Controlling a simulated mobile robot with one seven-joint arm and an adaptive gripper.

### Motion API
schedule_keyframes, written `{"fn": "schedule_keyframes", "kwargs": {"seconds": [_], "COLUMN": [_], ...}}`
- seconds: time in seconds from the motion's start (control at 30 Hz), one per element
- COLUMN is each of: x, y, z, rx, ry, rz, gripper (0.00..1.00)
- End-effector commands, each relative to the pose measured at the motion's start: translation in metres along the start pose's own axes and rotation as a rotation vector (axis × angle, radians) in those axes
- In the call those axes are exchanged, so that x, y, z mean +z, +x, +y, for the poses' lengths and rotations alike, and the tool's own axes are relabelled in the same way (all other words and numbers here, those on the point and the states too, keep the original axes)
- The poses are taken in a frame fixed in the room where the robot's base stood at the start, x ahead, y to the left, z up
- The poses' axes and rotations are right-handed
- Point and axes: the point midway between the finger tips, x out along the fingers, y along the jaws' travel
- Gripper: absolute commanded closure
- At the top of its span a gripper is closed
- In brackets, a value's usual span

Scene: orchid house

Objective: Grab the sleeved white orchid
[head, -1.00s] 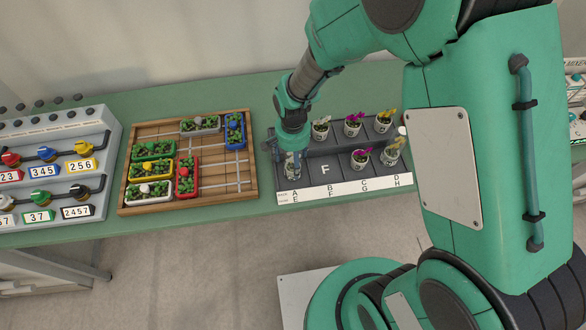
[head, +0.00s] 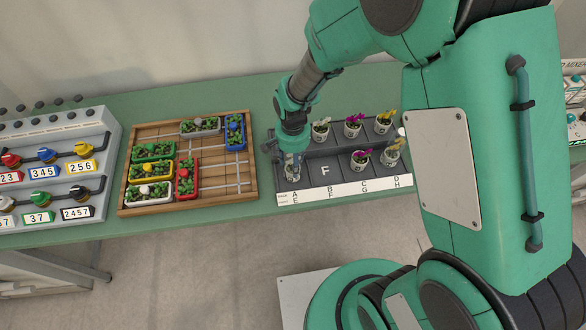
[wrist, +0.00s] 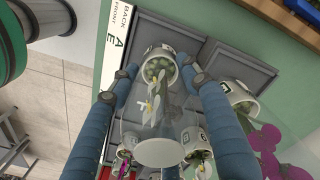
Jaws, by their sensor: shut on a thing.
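The sleeved white orchid (wrist: 160,106) shows in the wrist view as white and yellow blooms inside a clear sleeve, with its white pot (wrist: 160,68) beyond them. My gripper (wrist: 161,73) has one blue finger on each side of the sleeve and is shut on it. In the head view my gripper (head: 291,160) points down at the front left cell of the dark rack, and the sleeved orchid (head: 292,171) is partly hidden by it. I cannot tell whether the pot is clear of the rack floor.
The stepped rack (head: 325,170) also holds a white orchid (head: 320,129), magenta orchids (head: 352,123) and yellow orchids (head: 383,123). Cell F beside my gripper is empty. A wooden tray (head: 222,192) of colored planters and a valve panel (head: 60,160) stand to the left.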

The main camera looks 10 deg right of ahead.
Motion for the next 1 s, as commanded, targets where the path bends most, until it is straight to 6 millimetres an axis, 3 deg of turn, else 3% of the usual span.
{"fn": "schedule_keyframes", "kwargs": {"seconds": [0.37,0.63,1.0], "x": [0.0,-0.001,0.051], "y": [-0.006,-0.037,-0.043], "z": [0.0,0.0,0.043], "rx": [0.0,-0.002,0.0], "ry": [0.0,0.0,0.0], "rz": [0.0,0.002,0.001], "gripper": [1.0,1.0,1.0]}}
